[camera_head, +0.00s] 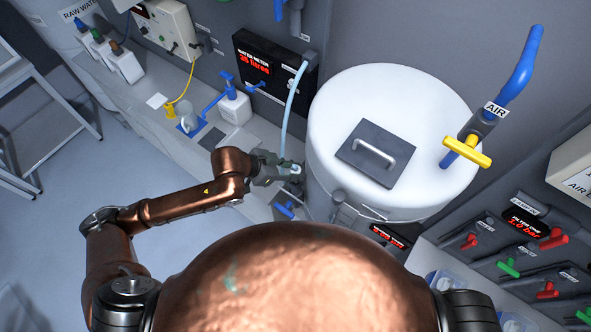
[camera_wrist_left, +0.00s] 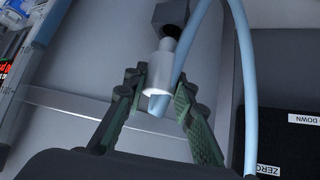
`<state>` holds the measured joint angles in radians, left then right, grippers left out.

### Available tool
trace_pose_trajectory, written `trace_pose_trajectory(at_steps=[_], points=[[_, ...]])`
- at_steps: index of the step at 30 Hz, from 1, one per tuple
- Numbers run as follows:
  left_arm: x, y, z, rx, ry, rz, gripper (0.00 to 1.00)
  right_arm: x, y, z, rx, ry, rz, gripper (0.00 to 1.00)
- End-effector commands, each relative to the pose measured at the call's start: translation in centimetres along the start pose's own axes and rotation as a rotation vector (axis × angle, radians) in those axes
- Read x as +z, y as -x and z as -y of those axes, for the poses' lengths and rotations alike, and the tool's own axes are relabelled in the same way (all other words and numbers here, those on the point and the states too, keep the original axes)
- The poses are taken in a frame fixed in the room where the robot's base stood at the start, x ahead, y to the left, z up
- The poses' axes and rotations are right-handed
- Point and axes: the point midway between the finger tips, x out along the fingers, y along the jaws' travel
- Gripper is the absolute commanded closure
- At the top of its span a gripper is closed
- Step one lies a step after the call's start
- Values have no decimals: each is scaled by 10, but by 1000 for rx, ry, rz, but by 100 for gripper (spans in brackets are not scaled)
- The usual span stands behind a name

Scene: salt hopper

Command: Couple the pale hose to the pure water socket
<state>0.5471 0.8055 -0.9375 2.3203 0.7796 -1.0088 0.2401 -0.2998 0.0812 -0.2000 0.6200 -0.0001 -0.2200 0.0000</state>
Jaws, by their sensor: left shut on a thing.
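The pale blue hose (camera_head: 290,105) hangs from beside the black water meter panel down to my left gripper (camera_head: 287,170) in the head view. In the left wrist view the hose (camera_wrist_left: 246,90) bends through the right side. My left gripper (camera_wrist_left: 160,98) is shut on the hose's white end piece (camera_wrist_left: 160,75), between its green finger pads. A dark block (camera_wrist_left: 171,12) with a short grey stub lies just beyond the end piece; I cannot tell whether they touch. The pure water socket's label is not readable. My right gripper is out of view.
A large white lidded hopper (camera_head: 325,125) stands right of my left gripper. The water meter (camera_head: 262,65) is on the wall behind. A dark panel marked DOWN and ZERO (camera_wrist_left: 290,135) lies right in the wrist view.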

Motion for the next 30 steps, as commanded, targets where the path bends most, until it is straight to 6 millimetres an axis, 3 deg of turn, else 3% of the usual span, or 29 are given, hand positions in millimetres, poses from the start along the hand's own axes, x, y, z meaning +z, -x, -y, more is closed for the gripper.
trace_pose_trajectory(at_steps=[30], points=[[0,0,0,0,0,-1,100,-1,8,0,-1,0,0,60]])
